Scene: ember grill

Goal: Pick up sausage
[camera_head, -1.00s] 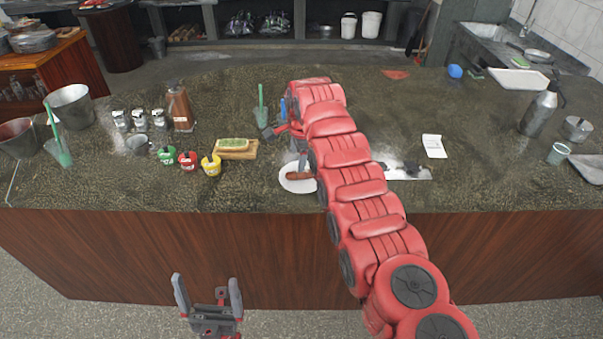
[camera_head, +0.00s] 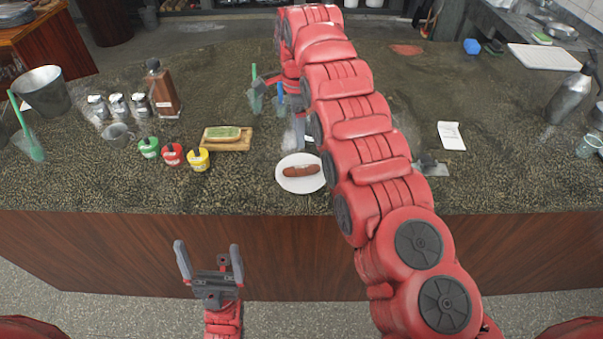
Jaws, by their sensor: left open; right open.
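A brown sausage (camera_head: 301,171) lies on a white plate (camera_head: 299,185) near the front edge of the counter, in full view. My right gripper (camera_head: 300,132) is just behind the plate, its grey fingers pointing down. It is open, holds nothing I can see, and is partly hidden by my red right arm. My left gripper (camera_head: 209,262) is open and empty in front of the counter, low in the picture, well away from the sausage.
Left of the plate are a board with a bun (camera_head: 226,138) and yellow (camera_head: 198,159), red (camera_head: 172,154) and green (camera_head: 149,147) sauce pots. Cups with green and blue utensils (camera_head: 280,102) stand behind. A white paper (camera_head: 451,135) lies to the right. The front counter strip is mostly clear.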

